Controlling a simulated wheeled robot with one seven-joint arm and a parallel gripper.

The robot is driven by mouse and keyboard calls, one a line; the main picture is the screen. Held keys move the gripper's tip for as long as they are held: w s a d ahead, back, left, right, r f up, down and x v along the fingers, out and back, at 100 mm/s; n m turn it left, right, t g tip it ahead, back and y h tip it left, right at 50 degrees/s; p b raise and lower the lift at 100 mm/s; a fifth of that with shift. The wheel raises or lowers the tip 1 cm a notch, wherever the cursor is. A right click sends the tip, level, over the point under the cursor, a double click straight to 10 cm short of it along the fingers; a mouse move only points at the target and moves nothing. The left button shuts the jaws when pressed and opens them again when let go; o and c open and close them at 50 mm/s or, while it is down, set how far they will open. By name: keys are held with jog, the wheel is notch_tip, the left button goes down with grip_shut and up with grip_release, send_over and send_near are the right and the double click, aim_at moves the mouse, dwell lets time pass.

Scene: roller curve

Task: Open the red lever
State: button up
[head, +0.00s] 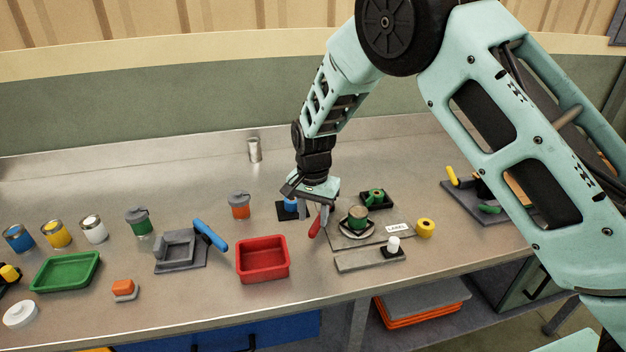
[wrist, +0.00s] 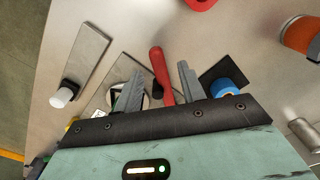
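The red lever (wrist: 156,56) is a smooth rounded handle in the wrist view. It rises from between my gripper's two grey fingers, with a gap visible on each side. My gripper (wrist: 161,72) is open around it, and its palm hides the lever's lower end. In the head view, the lever (head: 314,229) shows below my gripper (head: 313,218), at the left edge of a grey plate (head: 345,240) with a white label and a round green-topped fitting (head: 357,217). The fingers partly cover the lever there. I cannot tell whether either finger touches it.
A blue-topped part on a black base (head: 284,211) stands close left of my gripper. A grey strip with a white knob (head: 393,246) lies in front of the plate. A red bin (head: 262,277) stands front left. A yellow roll (head: 426,228) lies to the right. The bench behind is mostly clear.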

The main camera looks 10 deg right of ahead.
notch_tip(320, 180, up, 14)
jog(key=b, duration=0.2)
dwell(0.6)
jog(key=s+a+r+n+y, duration=0.15)
jog(key=s+n, duration=0.25)
jog(key=s, duration=0.5)
jog(key=s+a+n, duration=0.2)
jog(key=s+n, duration=0.1)
jog(key=s, duration=0.5)
jog(key=s+d+f+n, duration=0.1)
jog(key=s+n, duration=0.3)
jog(key=s, duration=0.5)
jog(key=s+d+f+n, duration=0.2)
jog(key=s+n, duration=0.2)
jog(key=s, duration=0.5)
jog(key=shift+d+f+h, duration=0.15)
jog(key=shift+d+h, duration=0.2)
jog(key=shift+h, duration=0.1)
